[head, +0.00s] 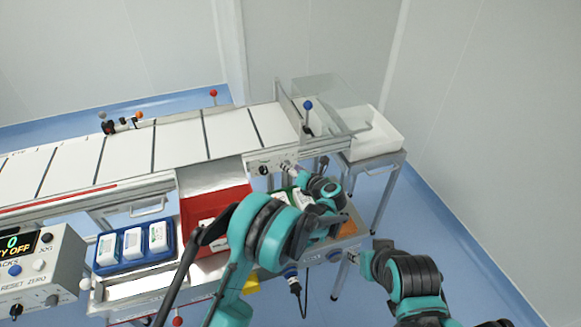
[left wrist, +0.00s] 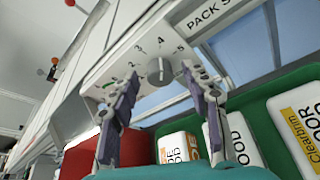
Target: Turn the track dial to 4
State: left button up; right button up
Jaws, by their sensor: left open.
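The track dial (left wrist: 159,71) is a round grey knob on a pale panel, with printed numbers including 3, 4 and 5 around it. The 4 stands above the knob in the left wrist view. The exact pointing of its mark is too small to tell. My left gripper (left wrist: 156,88) is open, with its two fingers on either side of the dial in that view; contact cannot be made out. In the head view my left gripper (head: 291,168) is at the conveyor's front panel. My right gripper (head: 361,260) is low at the right, away from the panel; its jaws are unclear.
A red bin (head: 215,200) and a green tray (left wrist: 262,125) with white packs are below the panel. A blue tray (head: 98,263) with white packs and a control box (head: 40,272) are at left. A white bin (head: 380,135) is at the conveyor's end.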

pick_arm(q)
jog(key=v, duration=0.6)
jog(key=shift+s+d, duration=0.1)
jog(key=shift+s, duration=0.05)
